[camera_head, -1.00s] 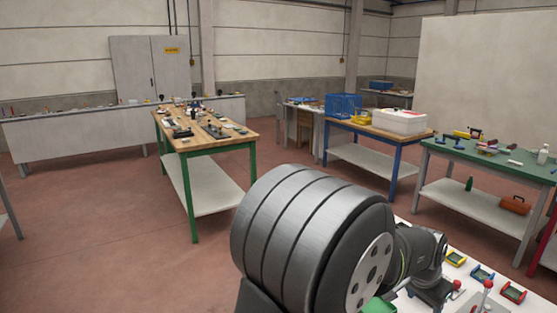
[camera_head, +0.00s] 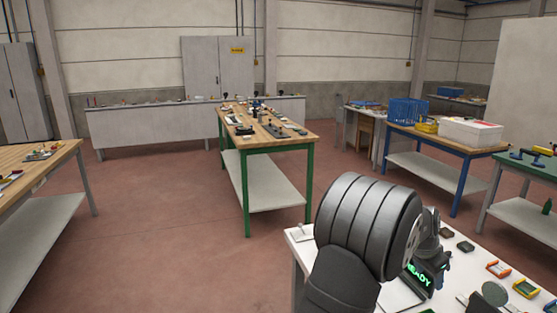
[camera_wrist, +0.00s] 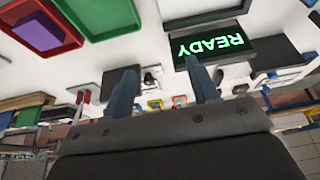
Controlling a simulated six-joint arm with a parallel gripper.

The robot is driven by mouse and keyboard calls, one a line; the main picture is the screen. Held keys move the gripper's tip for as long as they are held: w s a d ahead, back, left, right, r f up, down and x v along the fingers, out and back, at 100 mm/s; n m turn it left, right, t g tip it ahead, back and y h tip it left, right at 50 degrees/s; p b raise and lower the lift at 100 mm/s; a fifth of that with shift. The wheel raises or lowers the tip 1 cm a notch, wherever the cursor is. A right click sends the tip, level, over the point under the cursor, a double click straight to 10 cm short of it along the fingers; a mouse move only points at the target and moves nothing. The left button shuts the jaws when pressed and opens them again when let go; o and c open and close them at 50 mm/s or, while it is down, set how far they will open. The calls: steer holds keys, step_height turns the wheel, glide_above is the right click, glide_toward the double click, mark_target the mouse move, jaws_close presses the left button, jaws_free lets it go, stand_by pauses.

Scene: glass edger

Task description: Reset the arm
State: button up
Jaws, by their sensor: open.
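My gripper (camera_wrist: 163,92) shows in the wrist view with its two blue-grey fingers apart and nothing between them. The wrist view looks upside down, with the white worktable at the top. In the head view my dark, thick arm link stands over the near white table (camera_head: 302,246) and hides much of it; I cannot make out the gripper there. A black display with green READY letters (camera_head: 420,275) stands beside my arm, and it also shows in the wrist view (camera_wrist: 211,45), beyond the right finger.
Small coloured trays (camera_head: 526,288) lie on the near table's right side. In the wrist view a red tray (camera_wrist: 38,28) and a green tray (camera_wrist: 100,15) are at upper left. A green-legged wooden bench (camera_head: 270,140) stands behind, with open red floor to its left.

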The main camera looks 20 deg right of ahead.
steer(key=shift+w+a+f, duration=0.1)
steer(key=shift+w+f, duration=0.35)
steer(key=shift+w, duration=0.3)
steer(key=shift+w+a+f, duration=0.1)
steer(key=shift+w+f, duration=0.35)
steer(key=shift+w, duration=0.35)
steer(key=shift+w+f, duration=0.45)
steer(key=shift+w, duration=0.3)
